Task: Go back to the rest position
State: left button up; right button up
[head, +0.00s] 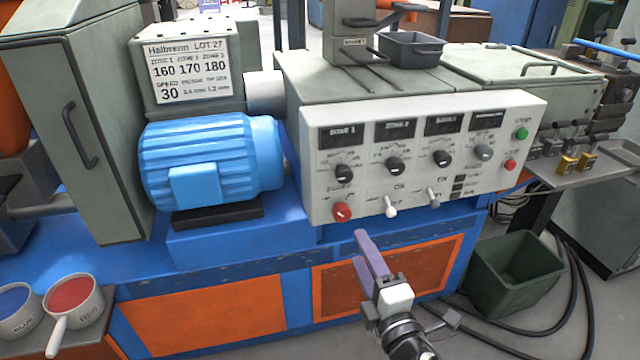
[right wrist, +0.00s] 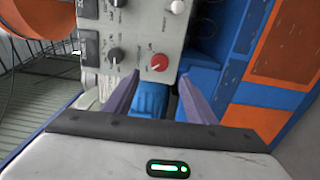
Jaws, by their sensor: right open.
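My right gripper (head: 366,255) is in front of the machine, below the control panel (head: 420,150), over the orange and blue lower front. Its two purple fingers point up toward the panel. In the right wrist view the fingers of the right gripper (right wrist: 160,95) stand apart with nothing held between them. A red knob (right wrist: 159,62) and part of the panel show beyond the fingertips, apart from them. My left gripper is not in the head view.
The panel carries several black knobs, a red knob (head: 341,211) and two levers. A blue motor (head: 210,160) stands to its left. A green bin (head: 515,270) and cables lie on the floor at right. Two cups, one with red (head: 72,295) contents, sit at lower left.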

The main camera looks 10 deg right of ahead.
pick_arm(q)
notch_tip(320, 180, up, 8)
jog(key=p, duration=1.1)
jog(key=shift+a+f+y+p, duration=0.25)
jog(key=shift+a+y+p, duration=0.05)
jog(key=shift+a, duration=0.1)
pick_arm(e)
jog(key=s+a+f+m+g, duration=0.1)
jog(key=s+f+m+g, duration=0.2)
jog(key=s+m, duration=0.2)
jog(key=s+a+f+m+g+y, duration=0.1)
jog(key=s+f+m+g, duration=0.2)
jog(key=s+m, duration=0.3)
jog(key=s+a+f+m+g+y, duration=0.1)
jog(key=s+f+m+g, duration=0.2)
jog(key=s, duration=0.9)
jog(key=shift+a+f+m, duration=0.25)
jog(key=shift+f+m, duration=0.6)
jog(key=shift+m, duration=0.35)
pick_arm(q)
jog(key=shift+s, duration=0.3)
